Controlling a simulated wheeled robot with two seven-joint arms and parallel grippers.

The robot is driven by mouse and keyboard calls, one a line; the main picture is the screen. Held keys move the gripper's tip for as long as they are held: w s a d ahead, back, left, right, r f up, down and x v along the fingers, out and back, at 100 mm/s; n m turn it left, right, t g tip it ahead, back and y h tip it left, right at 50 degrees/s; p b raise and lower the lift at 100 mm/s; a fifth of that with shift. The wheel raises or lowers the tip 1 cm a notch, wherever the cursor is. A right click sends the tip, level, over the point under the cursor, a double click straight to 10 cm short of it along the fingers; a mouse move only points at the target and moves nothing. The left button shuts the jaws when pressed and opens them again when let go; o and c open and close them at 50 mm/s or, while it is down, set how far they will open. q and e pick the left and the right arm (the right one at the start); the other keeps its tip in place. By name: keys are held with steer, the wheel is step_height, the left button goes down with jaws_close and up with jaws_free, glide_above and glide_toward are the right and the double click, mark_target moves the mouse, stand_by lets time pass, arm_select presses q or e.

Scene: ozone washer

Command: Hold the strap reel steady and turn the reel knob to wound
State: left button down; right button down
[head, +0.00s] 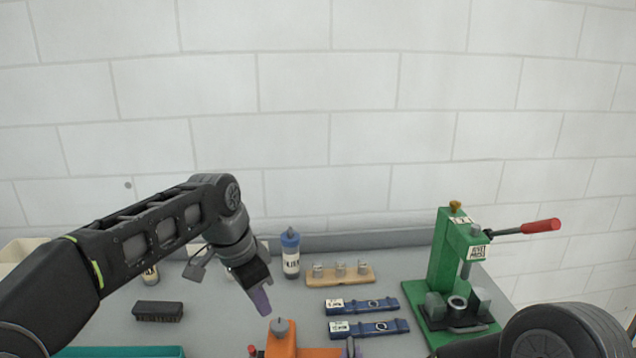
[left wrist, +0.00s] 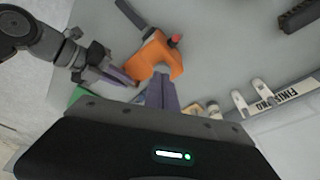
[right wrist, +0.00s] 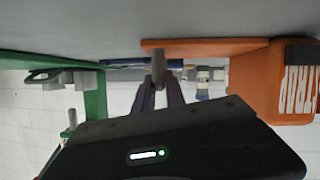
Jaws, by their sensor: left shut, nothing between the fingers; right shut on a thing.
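The orange strap reel (head: 284,343) is at the bottom edge of the head view, partly cut off. Its grey reel knob (head: 281,326) stands on top. My left gripper (head: 264,308) is shut and empty, its purple fingertips just above and left of the knob. In the left wrist view, its fingertips (left wrist: 161,78) overlap the reel (left wrist: 150,58), and I cannot make out the knob there. My right gripper (right wrist: 159,82) is shut on a small grey post (right wrist: 158,62) beside the reel's flat orange plate (right wrist: 200,46). White lettering shows on the reel body (right wrist: 298,90).
A green press (head: 448,255) with a red lever stands at the right. Two blue strap pieces (head: 362,306), a wooden block with pegs (head: 340,276), a blue-capped bottle (head: 290,255) and a black brush (head: 158,311) lie around. A teal tray (head: 120,352) is at front left.

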mark_target(280, 330)
arm_select(q)
steer(key=shift+s+d+r, duration=0.1)
steer(key=shift+s+d, duration=0.1)
steer(key=shift+s, duration=0.1)
steer(key=shift+s+a+x, duration=0.15)
steer(key=shift+a+x, duration=0.05)
steer(key=shift+x, duration=0.95)
steer(key=shift+s+a+x, duration=0.15)
steer(key=shift+a+x, duration=0.1)
steer(key=shift+x, duration=0.9)
steer(key=shift+s+a+x, duration=0.2)
steer(key=shift+x, duration=0.95)
steer(key=shift+w+d, duration=0.1)
steer(key=shift+w, duration=0.05)
